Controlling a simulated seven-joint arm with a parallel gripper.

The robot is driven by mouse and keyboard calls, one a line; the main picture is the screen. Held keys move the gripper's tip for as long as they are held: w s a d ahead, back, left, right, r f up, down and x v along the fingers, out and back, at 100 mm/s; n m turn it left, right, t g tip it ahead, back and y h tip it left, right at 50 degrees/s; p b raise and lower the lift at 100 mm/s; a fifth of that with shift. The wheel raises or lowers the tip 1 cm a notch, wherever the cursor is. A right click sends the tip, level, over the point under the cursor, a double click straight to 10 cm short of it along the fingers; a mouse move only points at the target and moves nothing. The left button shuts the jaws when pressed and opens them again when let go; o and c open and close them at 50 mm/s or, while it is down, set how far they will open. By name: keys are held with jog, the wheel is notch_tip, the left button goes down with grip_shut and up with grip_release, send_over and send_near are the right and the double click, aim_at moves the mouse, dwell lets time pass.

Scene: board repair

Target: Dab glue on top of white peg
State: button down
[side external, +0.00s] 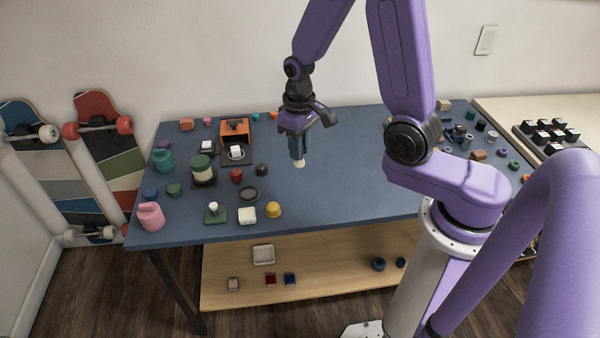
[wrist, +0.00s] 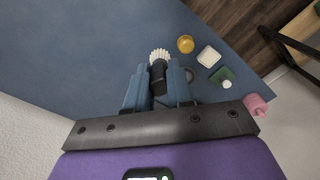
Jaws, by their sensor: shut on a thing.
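My gripper (side external: 298,148) is shut on a brush, pointing down above the middle of the blue table. The brush's pale bristles (side external: 299,164) show below the fingers. In the wrist view, my gripper (wrist: 158,88) has its blue fingers on either side of the dark handle, with white bristles (wrist: 160,56) beyond. A white peg (side external: 213,206) stands upright on a green base (side external: 216,218) near the table's front left. In the wrist view, the white peg (wrist: 227,84) and green base (wrist: 221,74) are to the right of the brush, well apart from it. Glue on the bristles cannot be made out.
A cream jar with a green lid (side external: 202,166) stands on a dark base. A white block (side external: 247,216), yellow piece (side external: 273,209), dark ring (side external: 249,194) and pink container (side external: 151,216) lie around the peg. An orange box (side external: 235,130) is behind.

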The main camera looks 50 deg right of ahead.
jog(key=w+a+f, duration=0.2)
jog(key=w+a, duration=0.5)
jog(key=w, duration=0.1)
jog(key=w+a+f, duration=0.2)
jog(key=w+a, duration=0.5)
jog(key=a, duration=0.1)
jog(key=shift+n, duration=0.3)
jog(key=f, duration=0.5)
jog(key=w+f, duration=0.1)
jog(key=f, duration=0.1)
jog(key=shift+a+f, duration=0.3)
jog(key=shift+w+a, duration=0.9)
jog(key=shift+a, duration=0.05)
jog(key=shift+s+d, duration=1.3)
jog(key=shift+d, duration=0.05)
notch_tip(320, 180, up, 8)
